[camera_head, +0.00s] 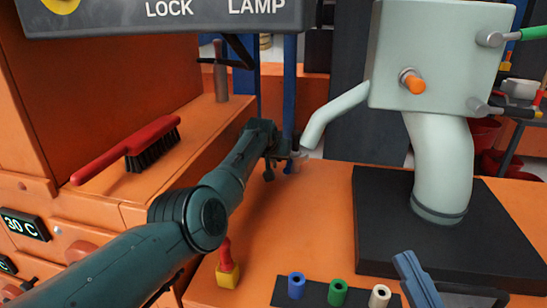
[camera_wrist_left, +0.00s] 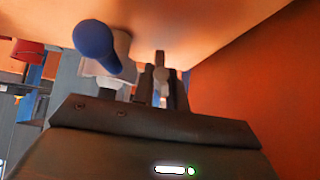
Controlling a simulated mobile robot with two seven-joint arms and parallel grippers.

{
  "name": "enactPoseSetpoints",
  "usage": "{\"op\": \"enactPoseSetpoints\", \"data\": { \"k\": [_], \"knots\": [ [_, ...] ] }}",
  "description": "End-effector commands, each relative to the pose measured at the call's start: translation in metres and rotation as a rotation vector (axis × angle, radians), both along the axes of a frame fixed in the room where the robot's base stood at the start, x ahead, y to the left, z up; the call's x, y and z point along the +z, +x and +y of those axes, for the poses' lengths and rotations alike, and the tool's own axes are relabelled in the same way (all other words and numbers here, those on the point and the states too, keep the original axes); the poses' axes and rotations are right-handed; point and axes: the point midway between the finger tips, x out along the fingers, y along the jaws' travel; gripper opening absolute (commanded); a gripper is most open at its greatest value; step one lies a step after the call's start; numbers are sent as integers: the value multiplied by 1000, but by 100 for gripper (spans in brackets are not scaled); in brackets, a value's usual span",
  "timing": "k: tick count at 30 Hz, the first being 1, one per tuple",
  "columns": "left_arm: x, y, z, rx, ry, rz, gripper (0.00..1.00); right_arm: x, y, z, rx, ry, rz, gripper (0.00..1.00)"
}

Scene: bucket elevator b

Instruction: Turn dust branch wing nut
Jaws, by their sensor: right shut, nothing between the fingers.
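A pale dust branch pipe (camera_head: 335,115) slopes down to the left from the pale grey box (camera_head: 440,55). My left gripper (camera_head: 283,155), at the end of the dark teal arm, is at the pipe's lower end. In the left wrist view its dark fingers (camera_wrist_left: 160,85) stand close around or beside a small grey piece, perhaps the wing nut; I cannot tell if they grip it. A blue rounded knob (camera_wrist_left: 95,45) is left of them.
A red brush (camera_head: 125,150) lies on the orange ledge at left. A red-topped yellow block (camera_head: 228,268) and blue, green and cream cylinders (camera_head: 337,292) stand in front. The black base plate (camera_head: 380,220) carries the pale column. Orange table is clear between arm and plate.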

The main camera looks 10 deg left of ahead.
Motion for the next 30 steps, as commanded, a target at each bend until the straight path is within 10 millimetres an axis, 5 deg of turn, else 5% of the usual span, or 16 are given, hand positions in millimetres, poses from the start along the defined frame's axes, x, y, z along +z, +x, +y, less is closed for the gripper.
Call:
{"op": "enactPoseSetpoints", "data": {
  "k": [30],
  "knots": [
    [-2,0,6,7,8,5,0,-1,0,0,0,-1,3,0]
  ]
}}
